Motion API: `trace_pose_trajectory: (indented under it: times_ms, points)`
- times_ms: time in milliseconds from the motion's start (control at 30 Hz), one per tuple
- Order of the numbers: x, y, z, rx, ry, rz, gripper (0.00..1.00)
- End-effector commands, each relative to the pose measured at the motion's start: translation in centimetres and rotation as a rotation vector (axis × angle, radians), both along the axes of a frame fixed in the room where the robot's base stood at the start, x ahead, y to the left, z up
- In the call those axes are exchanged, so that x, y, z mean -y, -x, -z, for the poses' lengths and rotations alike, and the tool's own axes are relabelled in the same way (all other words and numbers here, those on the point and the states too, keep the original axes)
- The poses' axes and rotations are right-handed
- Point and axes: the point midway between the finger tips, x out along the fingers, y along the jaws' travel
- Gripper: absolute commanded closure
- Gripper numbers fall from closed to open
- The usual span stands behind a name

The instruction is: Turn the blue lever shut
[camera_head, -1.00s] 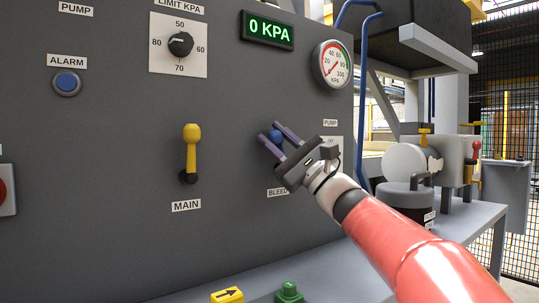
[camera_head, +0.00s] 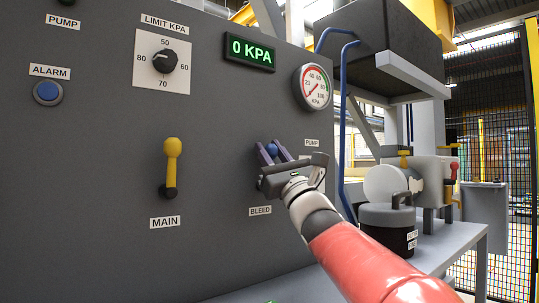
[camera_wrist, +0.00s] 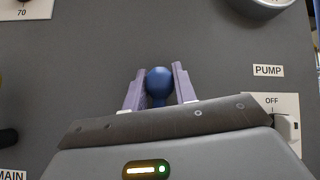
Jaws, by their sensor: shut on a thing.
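The blue lever (camera_head: 272,150) is on the grey panel above the BLEED label (camera_head: 260,211). Its round knob points up, and its lower part and pivot are hidden behind my gripper. My gripper (camera_wrist: 159,72) is shut on the blue lever, with one purple finger on each side of the knob. In the wrist view, the blue lever (camera_wrist: 160,82) shows between the fingers, its short stem running down toward the palm.
A yellow lever (camera_head: 171,160) stands upright above the MAIN label to the left. A PUMP switch (camera_wrist: 283,128) is close on the right. A round gauge (camera_head: 314,88) and a display reading 0 KPA (camera_head: 250,53) are above. A dark canister (camera_head: 387,226) stands on the bench at right.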

Motion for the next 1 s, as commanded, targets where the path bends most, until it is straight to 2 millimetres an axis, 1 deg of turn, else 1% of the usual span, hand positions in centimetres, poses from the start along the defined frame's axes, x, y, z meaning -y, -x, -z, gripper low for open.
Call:
trace_pose_trajectory:
  times_ms: [300,333,400,467,767,867,1000]
  points:
    - [0.1,-0.2,0.2,-0.006,-0.001,0.002,1.0]
    - [0.1,-0.2,0.2,-0.006,-0.001,0.002,0.69]
    - [0.1,-0.2,0.2,-0.006,-0.001,0.002,0.6]
    - [0.1,-0.1,0.1,-0.005,-0.001,0.001,0.53]
    - [0.1,0.1,0.2,-0.002,-0.001,0.0,0.53]
    - [0.5,0.7,1.1,-0.003,0.0,0.001,0.53]
    - [1.5,2.1,2.8,-0.003,-0.001,0.003,0.53]
